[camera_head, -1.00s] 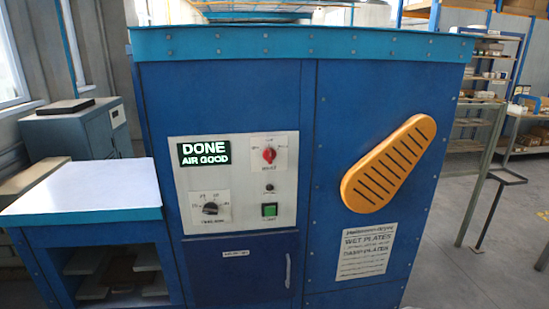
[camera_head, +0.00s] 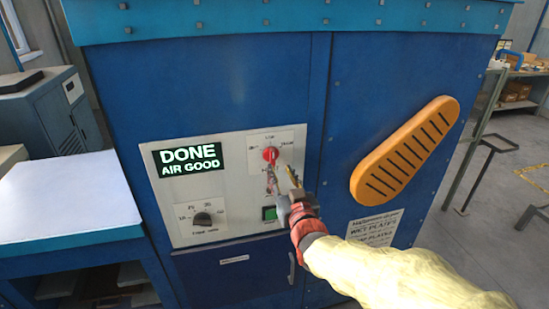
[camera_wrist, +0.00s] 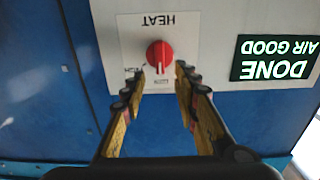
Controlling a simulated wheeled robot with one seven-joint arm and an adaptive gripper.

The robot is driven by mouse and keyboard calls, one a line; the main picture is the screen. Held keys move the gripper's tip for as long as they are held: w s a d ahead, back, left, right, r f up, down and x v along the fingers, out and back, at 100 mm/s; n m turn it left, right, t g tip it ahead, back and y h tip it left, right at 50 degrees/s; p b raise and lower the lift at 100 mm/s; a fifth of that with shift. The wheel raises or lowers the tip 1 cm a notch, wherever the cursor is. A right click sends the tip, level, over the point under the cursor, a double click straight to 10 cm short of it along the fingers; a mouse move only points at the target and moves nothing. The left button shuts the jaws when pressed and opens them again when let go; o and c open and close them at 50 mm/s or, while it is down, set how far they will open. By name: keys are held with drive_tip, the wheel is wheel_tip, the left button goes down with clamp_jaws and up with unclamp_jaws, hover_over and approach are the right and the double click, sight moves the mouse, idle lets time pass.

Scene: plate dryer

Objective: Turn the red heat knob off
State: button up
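The red heat knob (camera_head: 270,154) sits on a pale plate at the upper right of the control panel on the blue plate dryer. The wrist view shows the knob (camera_wrist: 159,54) upside down under the word HEAT, with a white pointer mark on its face. My gripper (camera_head: 282,176) is just below the knob in the head view. In the wrist view its two fingers (camera_wrist: 161,76) are spread apart, with the knob ahead of the gap between them. They do not appear to touch it. Nothing is held.
A display (camera_head: 189,160) reads DONE AIR GOOD. A black timer knob (camera_head: 202,219) and a green button (camera_head: 269,213) are lower on the panel. An orange slotted guard (camera_head: 405,150) stands out at the right. A white-topped table (camera_head: 62,197) adjoins the left side.

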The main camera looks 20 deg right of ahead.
sight(273, 158)
drive_tip(key=w, duration=0.7)
drive_tip(key=shift+w, duration=0.25)
drive_tip(key=c, duration=0.4)
drive_tip(key=c, duration=0.3)
clamp_jaws()
